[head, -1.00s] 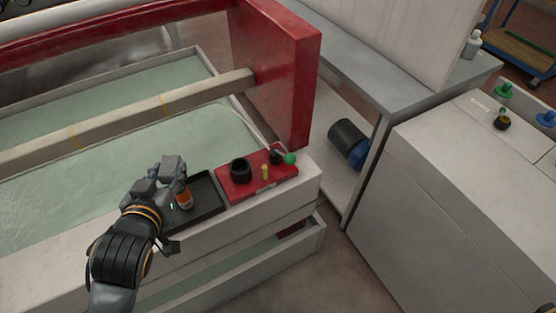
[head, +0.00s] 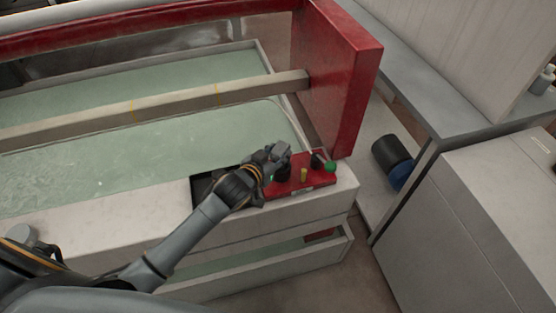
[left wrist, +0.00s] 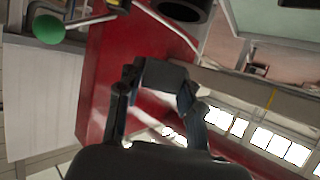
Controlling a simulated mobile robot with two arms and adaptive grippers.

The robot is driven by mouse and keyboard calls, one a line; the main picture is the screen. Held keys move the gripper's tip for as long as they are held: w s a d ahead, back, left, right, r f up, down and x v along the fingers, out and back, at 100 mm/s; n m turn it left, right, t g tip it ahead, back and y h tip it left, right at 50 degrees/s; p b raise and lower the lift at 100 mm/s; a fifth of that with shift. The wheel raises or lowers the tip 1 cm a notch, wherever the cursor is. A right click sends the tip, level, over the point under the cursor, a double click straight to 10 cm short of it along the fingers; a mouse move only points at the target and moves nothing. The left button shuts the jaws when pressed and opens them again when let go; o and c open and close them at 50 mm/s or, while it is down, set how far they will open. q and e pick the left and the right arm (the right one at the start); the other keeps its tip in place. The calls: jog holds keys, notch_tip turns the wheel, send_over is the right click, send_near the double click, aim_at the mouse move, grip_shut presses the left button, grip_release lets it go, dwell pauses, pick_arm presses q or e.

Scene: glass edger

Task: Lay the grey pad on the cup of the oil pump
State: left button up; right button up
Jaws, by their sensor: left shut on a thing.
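My left gripper (head: 272,160) is over the left part of the red base (head: 318,182), beside and partly in front of its black cup (head: 284,173). It is shut on a small dark grey block, which I take as the grey pad (left wrist: 160,74), seen between the fingers in the left wrist view. The red base, which I take as the oil pump, also carries a yellow peg (head: 304,175) and a green ball knob (head: 330,166). In the left wrist view the cup (left wrist: 186,8) is at the top edge, apart from the block. My right gripper is not in view.
A black tray (head: 203,192) lies left of the red base, partly hidden by my arm. A red upright panel (head: 345,85) stands just behind the base. The water-filled trough (head: 150,150) lies behind and left. A dark motor (head: 391,152) sits on the shelf at right.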

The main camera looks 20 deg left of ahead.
pick_arm(q)
jog(key=shift+w+f, duration=0.2)
jog(key=shift+w, duration=0.05)
jog(key=shift+w+f, duration=0.15)
jog(key=shift+f, duration=1.6)
jog(key=shift+f+b, duration=0.3)
jog(key=shift+f, duration=0.35)
jog(key=o, duration=0.8)
jog(key=shift+o, duration=0.2)
jog(key=shift+r, duration=0.1)
